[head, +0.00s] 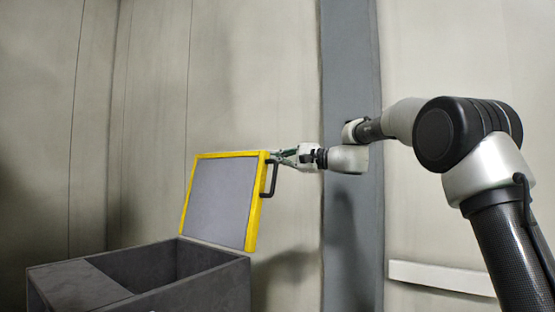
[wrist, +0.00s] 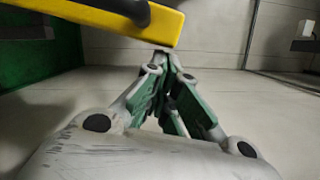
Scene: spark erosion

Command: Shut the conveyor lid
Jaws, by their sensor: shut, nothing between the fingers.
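The conveyor lid (head: 219,199) is a grey panel with a yellow frame. It stands raised and tilted back at the rear of a dark grey open box (head: 196,295) in the head view. A black handle (head: 270,179) sits on the lid's right side. My gripper (head: 274,156) is shut and empty, its tips at the lid's upper right corner. In the wrist view, the yellow lid edge (wrist: 110,20) crosses the top, with the gripper tips (wrist: 163,55) just below it; I cannot tell whether they touch. Part of the handle (wrist: 125,6) shows at the top edge.
A grey vertical post (head: 350,60) stands on the wall behind my arm. A white ledge (head: 440,276) runs along the wall at lower right. A green surface (wrist: 30,50) shows at the left of the wrist view. The space above the box opening is clear.

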